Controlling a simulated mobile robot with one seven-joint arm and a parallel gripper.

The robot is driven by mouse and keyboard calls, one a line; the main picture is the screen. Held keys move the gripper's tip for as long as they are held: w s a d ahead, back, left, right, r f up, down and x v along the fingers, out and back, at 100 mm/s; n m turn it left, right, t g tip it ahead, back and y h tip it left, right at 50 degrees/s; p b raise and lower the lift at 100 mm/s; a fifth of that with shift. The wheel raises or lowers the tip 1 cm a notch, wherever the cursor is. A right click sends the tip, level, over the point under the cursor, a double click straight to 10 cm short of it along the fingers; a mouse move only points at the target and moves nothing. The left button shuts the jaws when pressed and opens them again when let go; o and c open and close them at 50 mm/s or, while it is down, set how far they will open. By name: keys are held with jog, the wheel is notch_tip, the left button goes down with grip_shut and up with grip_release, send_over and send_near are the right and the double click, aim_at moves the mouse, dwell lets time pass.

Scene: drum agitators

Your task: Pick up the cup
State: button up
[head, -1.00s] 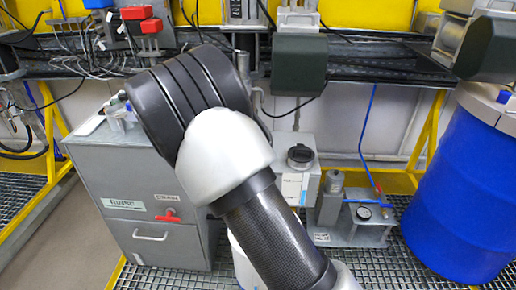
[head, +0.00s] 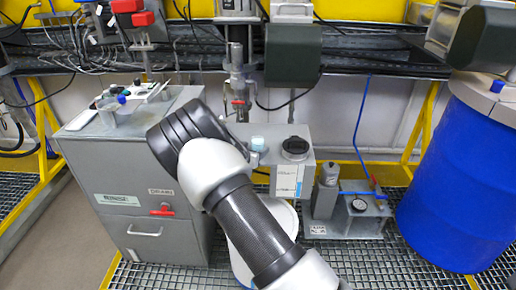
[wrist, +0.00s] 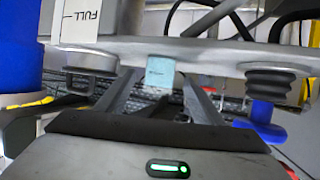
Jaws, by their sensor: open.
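A small pale teal cup-like piece (head: 257,143) sits at the left of the grey box unit behind my arm in the head view. A pale blue piece with small print (wrist: 159,72) shows between and beyond my fingers in the wrist view; I cannot tell if it is the same thing. Clear cups (head: 122,106) stand on top of the grey cabinet at the left. My gripper (wrist: 160,88) is open, with nothing held between its two dark fingers. In the head view my gripper is hidden behind my arm or out of frame.
The grey cabinet (head: 150,228) with a red handle stands left. The box unit (head: 292,175) has a dark round top. A pump with a gauge (head: 360,215) and a blue drum (head: 450,180) stand right. A dark shelf with cables and motors crosses the back.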

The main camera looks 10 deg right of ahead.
aim_at(256, 146)
jog(key=x, duration=0.5)
jog(key=c, duration=1.2)
jog(key=shift+r, duration=0.2)
jog(key=shift+r+p, duration=0.7)
jog(key=shift+r, duration=3.8)
jog(key=s+m+g+h+p, duration=0.1)
jog(key=s+p, duration=0.2)
jog(key=s, duration=0.7)
jog(key=s+r+m+g+h+p, duration=0.1)
jog(key=s+p, duration=0.2)
jog(key=s, duration=0.7)
jog(key=s+r+m+g+h+p, duration=0.1)
jog(key=s+m+p, duration=0.1)
jog(key=s, duration=0.8)
jog(key=shift+s+d+h+p, duration=0.1)
jog(key=shift+s+h+p, duration=0.2)
jog(key=shift+h+p, duration=0.1)
